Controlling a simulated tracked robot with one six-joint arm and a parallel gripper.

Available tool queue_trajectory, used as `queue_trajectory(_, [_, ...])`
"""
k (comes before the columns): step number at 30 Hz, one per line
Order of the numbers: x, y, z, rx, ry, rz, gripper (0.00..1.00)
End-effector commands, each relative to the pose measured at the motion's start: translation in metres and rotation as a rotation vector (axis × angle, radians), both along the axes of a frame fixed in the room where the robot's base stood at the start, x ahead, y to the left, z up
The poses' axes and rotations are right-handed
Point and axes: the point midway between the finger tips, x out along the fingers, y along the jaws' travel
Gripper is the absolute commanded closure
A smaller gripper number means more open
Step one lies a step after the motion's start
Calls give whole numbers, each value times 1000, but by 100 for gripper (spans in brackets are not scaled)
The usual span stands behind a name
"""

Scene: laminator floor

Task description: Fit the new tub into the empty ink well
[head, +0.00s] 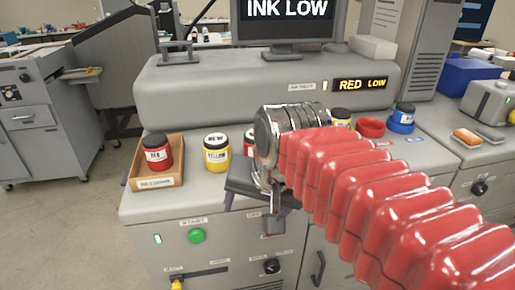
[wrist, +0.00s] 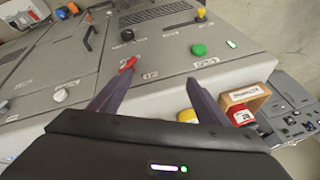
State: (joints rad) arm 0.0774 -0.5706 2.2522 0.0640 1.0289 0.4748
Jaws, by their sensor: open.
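A red tub with a black lid (head: 157,152) stands in a wooden tray (head: 175,180) at the machine top's left front corner. A yellow tub with lid marked NEW (head: 217,152) stands to its right; part of it shows in the wrist view (wrist: 187,115). Another red tub (head: 249,142) is mostly hidden behind my arm. An empty red ring-shaped well (head: 371,127) sits on the right, between a partly hidden yellow tub (head: 340,117) and a blue tub in a blue well (head: 403,120). My gripper (head: 252,208) is open and empty, by the machine's front edge, right of the NEW yellow tub.
A display (head: 360,84) reads RED LOW, and a monitor (head: 288,18) reads INK LOW. The front panel carries a green button (head: 196,236) and a black knob (head: 271,266). An orange-topped block (head: 467,137) lies at the right. A blue bin (head: 466,76) stands behind it.

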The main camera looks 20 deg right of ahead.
Motion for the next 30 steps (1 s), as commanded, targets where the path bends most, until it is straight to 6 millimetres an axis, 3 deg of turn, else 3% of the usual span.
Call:
queue_trajectory(6, [41,-19,39,200,51,-386,23])
queue_trajectory(15, [95,-52,81,460,127,-907,23])
queue_trajectory(30, [167,-123,125,818,277,-1703,23])
